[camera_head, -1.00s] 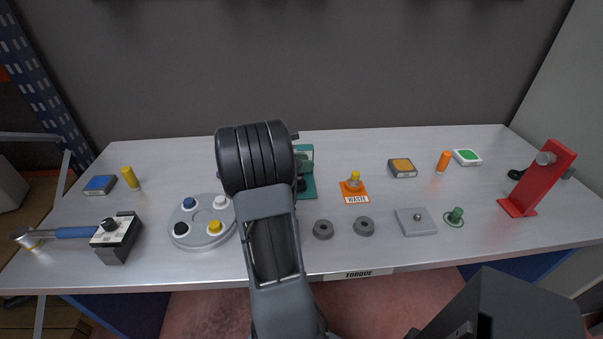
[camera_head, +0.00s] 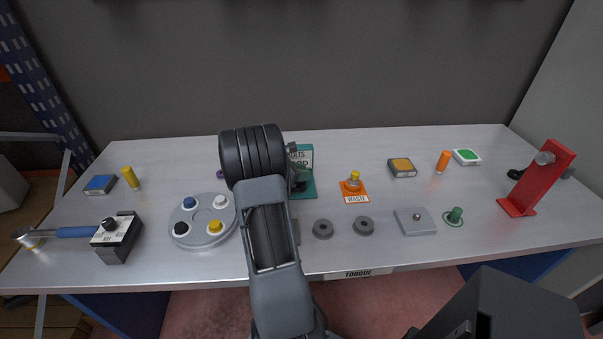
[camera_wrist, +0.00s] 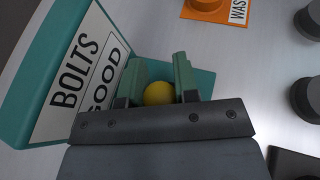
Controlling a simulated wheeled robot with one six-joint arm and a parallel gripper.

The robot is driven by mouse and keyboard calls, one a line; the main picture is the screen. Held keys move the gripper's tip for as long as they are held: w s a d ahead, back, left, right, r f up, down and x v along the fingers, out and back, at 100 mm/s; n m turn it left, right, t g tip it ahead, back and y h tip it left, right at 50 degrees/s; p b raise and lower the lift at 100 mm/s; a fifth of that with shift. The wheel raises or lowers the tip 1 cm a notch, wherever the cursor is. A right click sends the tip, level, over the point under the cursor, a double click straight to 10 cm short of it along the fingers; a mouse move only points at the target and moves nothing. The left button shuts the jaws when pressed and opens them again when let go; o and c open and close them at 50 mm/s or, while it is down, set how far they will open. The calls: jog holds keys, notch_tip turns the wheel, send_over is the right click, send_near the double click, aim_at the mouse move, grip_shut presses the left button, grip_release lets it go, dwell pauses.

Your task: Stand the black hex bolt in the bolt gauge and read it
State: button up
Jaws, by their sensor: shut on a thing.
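My gripper (camera_wrist: 160,82) is over the teal tray (camera_wrist: 202,82) with the "BOLTS GOOD" sign (camera_wrist: 80,70). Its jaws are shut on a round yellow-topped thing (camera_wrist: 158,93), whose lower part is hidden. In the head view my arm hides the gripper's tips and part of the teal tray (camera_head: 308,187). A black-topped piece (camera_head: 181,228) sits in the round grey holder (camera_head: 205,241) at left; I cannot tell if it is the hex bolt. A dark box with a white face and black knob (camera_head: 117,240) stands further left; I cannot tell if it is the gauge.
A blue-handled tool (camera_head: 76,232) lies at far left. An orange "WASTE" tray (camera_head: 356,197) bears a yellow-topped piece. Two grey rings (camera_head: 323,229), a grey plate (camera_head: 410,229) and a red stand (camera_head: 538,182) are to the right. The table's right front is mostly clear.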

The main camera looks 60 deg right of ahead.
jog(key=shift+f, duration=0.2)
jog(key=o, duration=1)
jog(key=shift+r, duration=0.25)
jog(key=v, duration=1.2)
jog(key=s+a+m+t+y, duration=0.2)
jog(key=a+m+t+y, duration=0.1)
jog(key=a, duration=0.8)
jog(key=s+a+r+m+t+y, duration=0.1)
jog(key=a+m+t+y, duration=0.3)
jog(key=a, duration=0.8)
jog(key=s+a+r+m+t+y, duration=0.1)
jog(key=s+a+m+t+y, duration=0.1)
jog(key=a, duration=1)
jog(key=shift+s+a+r+m+t+y, duration=0.1)
jog(key=shift+s+m+t+y, duration=0.05)
jog(key=shift+m+t+y, duration=0.4)
jog(key=shift+s+a+m+t+y, duration=0.15)
jog(key=shift+m+t+y, duration=0.2)
jog(key=shift+m+y, duration=0.35)
